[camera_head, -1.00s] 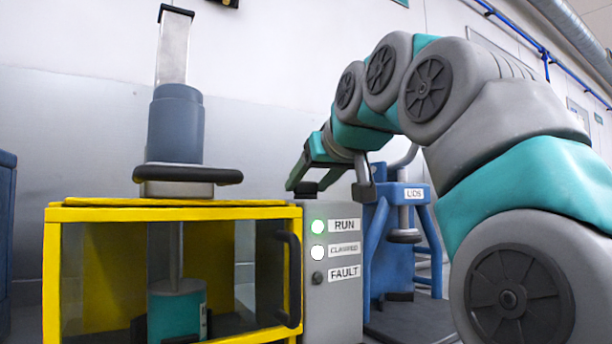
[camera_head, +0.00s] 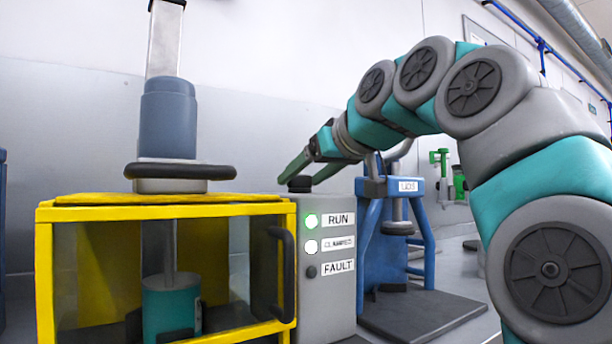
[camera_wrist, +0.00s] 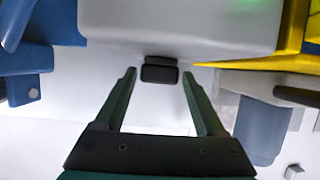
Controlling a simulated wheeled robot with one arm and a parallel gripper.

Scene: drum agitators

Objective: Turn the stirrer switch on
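The stirrer switch looks to be the black knob (camera_head: 300,184) on top of the grey control box (camera_head: 328,300). In the wrist view the knob (camera_wrist: 160,72) lies between the tips of my gripper (camera_wrist: 159,76). The two green fingers are apart, with a visible gap on each side of the knob. In the head view my gripper (camera_head: 299,180) reaches in from the right at the box's top.
A yellow-framed enclosure (camera_head: 45,275) with a teal drum (camera_head: 170,310) inside stands left of the box. A stirrer motor (camera_head: 168,120) rises above it. A blue stand (camera_head: 372,250) labelled LIDS is on the right, with a green fixture (camera_head: 440,160) behind.

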